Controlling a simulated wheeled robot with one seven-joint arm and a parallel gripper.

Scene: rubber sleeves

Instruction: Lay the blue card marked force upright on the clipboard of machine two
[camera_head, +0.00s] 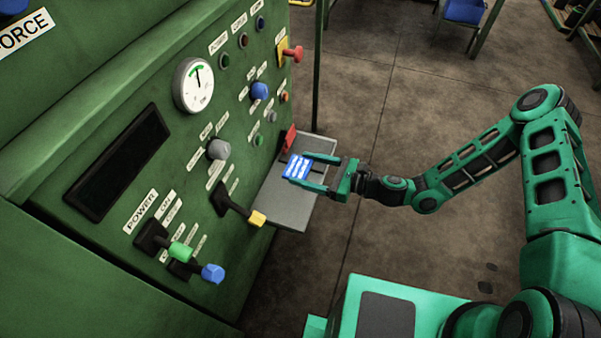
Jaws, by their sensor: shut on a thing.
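A blue card (297,167) with white lettering too small to read is between the fingers of my gripper (299,169). My gripper is shut on the card and reaches in from the right. The card is over the upper part of a grey board (283,209) that juts from the green machine's front; I cannot tell whether it touches the board. A red piece like a clip (290,139) is at the board's far left edge. My fingers and the card hide part of the board. No machine number is readable here.
The green machine (130,90) fills the left, with a white dial (194,85), knobs and labels. A yellow-tipped lever (257,218) sticks out close to the board's left edge. A red knob (293,54) sticks out higher up. Open concrete floor (400,110) lies to the right.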

